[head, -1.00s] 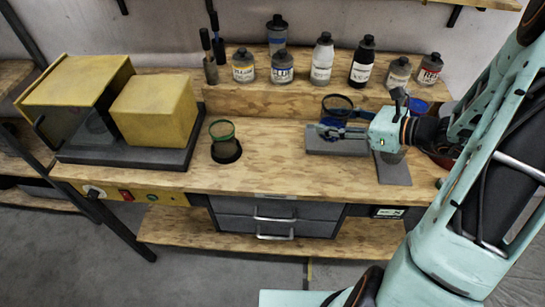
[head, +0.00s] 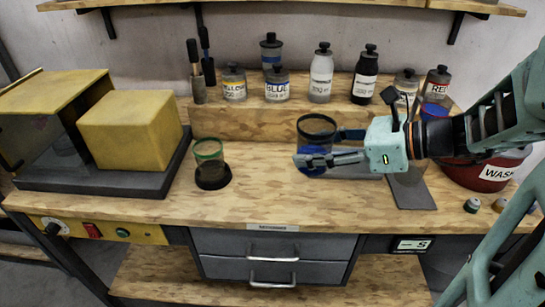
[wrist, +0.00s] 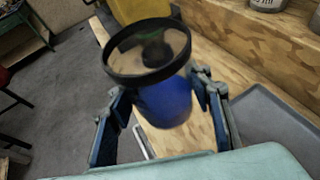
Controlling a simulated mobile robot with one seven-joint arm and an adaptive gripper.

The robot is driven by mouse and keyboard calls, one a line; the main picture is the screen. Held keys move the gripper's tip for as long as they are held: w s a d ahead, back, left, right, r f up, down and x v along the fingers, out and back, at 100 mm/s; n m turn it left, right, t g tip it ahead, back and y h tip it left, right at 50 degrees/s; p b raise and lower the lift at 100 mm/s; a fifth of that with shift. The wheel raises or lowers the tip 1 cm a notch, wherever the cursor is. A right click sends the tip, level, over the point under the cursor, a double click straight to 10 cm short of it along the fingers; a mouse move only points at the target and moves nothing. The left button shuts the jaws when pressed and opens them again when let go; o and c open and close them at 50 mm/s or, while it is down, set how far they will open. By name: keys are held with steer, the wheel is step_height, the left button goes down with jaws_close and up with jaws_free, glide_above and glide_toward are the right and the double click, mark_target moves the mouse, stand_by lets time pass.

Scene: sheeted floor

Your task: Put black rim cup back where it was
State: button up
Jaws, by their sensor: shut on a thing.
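The black rim cup (head: 317,126) has clear walls and a blue lower part. My gripper (head: 318,159) is shut on it near the left end of a flat grey tray (head: 350,170). In the wrist view the black rim cup (wrist: 150,55) is upright or nearly so between the two fingers of my gripper (wrist: 160,105). Whether its bottom touches anything is hidden.
A green rim cup (head: 209,149) stands in a dark round holder at the left. A yellow box (head: 130,128) is further left. Several bottles (head: 277,85) line the back shelf. A red wash bowl (head: 475,174) is at the right. The front middle of the bench is clear.

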steer(key=w+a+f+b, duration=0.1)
steer(key=w+a+f, duration=0.7)
steer(key=shift+w+f+b, duration=0.1)
steer(key=shift+b, duration=0.3)
steer(key=shift+w+a+f, duration=0.1)
steer(key=shift+a+f, duration=0.05)
steer(key=shift+f, duration=0.05)
steer(key=shift+w+a+f+b, duration=0.15)
steer(key=shift+f+b, duration=0.3)
steer(key=shift+f, duration=1.35)
steer(key=shift+f, duration=0.25)
steer(key=o, duration=1.4)
steer(key=shift+r, duration=0.1)
